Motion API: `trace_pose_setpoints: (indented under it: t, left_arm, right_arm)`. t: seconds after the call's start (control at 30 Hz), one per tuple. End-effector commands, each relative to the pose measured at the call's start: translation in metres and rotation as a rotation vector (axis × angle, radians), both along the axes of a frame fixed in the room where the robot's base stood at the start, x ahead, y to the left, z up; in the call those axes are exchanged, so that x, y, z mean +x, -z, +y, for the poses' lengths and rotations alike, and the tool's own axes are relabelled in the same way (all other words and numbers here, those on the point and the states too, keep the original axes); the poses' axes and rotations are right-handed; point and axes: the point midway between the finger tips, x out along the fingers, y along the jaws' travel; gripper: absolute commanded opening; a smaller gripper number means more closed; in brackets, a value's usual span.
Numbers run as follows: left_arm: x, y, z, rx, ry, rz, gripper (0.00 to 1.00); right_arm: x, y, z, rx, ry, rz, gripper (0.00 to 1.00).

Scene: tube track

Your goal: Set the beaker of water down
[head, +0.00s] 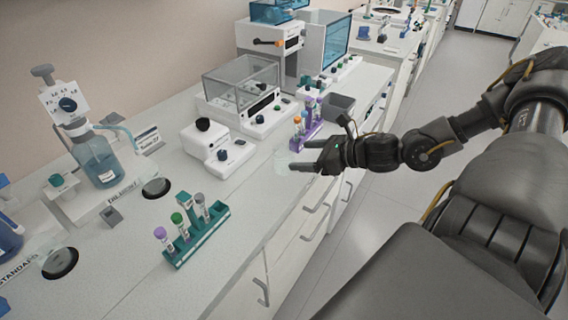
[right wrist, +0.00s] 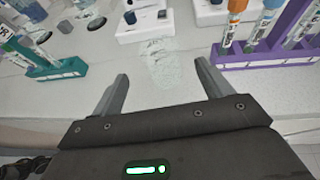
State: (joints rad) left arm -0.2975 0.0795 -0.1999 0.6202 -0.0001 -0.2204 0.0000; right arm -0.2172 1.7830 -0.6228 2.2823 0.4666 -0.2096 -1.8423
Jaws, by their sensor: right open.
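A clear glass beaker (head: 283,162) appears to stand upright on the white bench (head: 235,245) near its front edge; its faint outline makes the water level hard to tell. It also shows in the right wrist view (right wrist: 162,64), just beyond and between the fingertips. My right gripper (head: 292,156) is open, its two fingers pointing toward the beaker, and it appears to hold nothing. In the right wrist view the two fingers (right wrist: 162,78) are spread wide apart. I cannot tell whether a fingertip touches the glass. My left gripper is not in view.
A purple tube rack (head: 306,134) stands just behind the beaker. A green tube rack (head: 197,238) stands toward the front left. White instruments (head: 212,146) line the back. A blue-liquid bottle (head: 97,165) is at the left. Bare bench lies between the green rack and the beaker.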

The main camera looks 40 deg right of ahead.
Motion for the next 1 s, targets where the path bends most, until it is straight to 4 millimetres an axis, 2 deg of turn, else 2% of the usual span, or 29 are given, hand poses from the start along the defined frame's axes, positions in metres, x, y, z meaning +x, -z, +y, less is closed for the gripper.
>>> trace_pose_setpoints:
  t: [0.27,0.7,1.0]
  left_arm:
    - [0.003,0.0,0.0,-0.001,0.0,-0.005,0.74]
    - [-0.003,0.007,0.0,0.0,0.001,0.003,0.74]
    - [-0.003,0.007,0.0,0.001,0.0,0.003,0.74]
  right_arm:
    - [0.005,0.002,0.002,0.0,0.001,0.0,0.78]
    - [0.04,0.018,0.014,0.004,0.006,-0.007,0.78]
    - [0.048,0.022,0.019,0.0,0.0,-0.001,0.78]
